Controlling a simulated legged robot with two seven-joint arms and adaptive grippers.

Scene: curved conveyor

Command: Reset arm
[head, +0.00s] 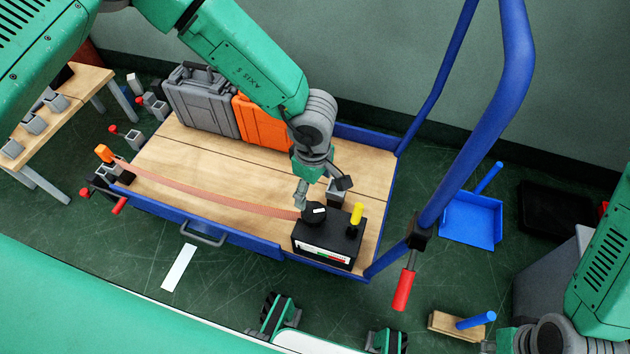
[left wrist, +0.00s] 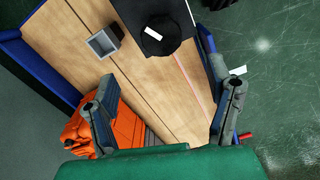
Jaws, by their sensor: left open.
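My left gripper (head: 320,192) is open over the right part of the blue cart's wooden deck (head: 185,150). It is just above a black box (head: 340,225) with a round black knob (head: 314,213) and a yellow knob (head: 357,213). In the left wrist view, the open fingers (left wrist: 162,97) are spread with only wooden deck between them, and the black knob (left wrist: 163,40) lies beyond the tips. Nothing is held. My right arm enters at the lower right; its end (head: 490,346) is cut off by the frame edge.
A grey case (head: 202,100) and an orange case (head: 262,122) stand at the deck's back edge. A red strip (head: 200,197) runs across the deck to the black box. The blue cart handle (head: 480,130) rises at right. A small grey bin (left wrist: 104,43) sits near the left fingers.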

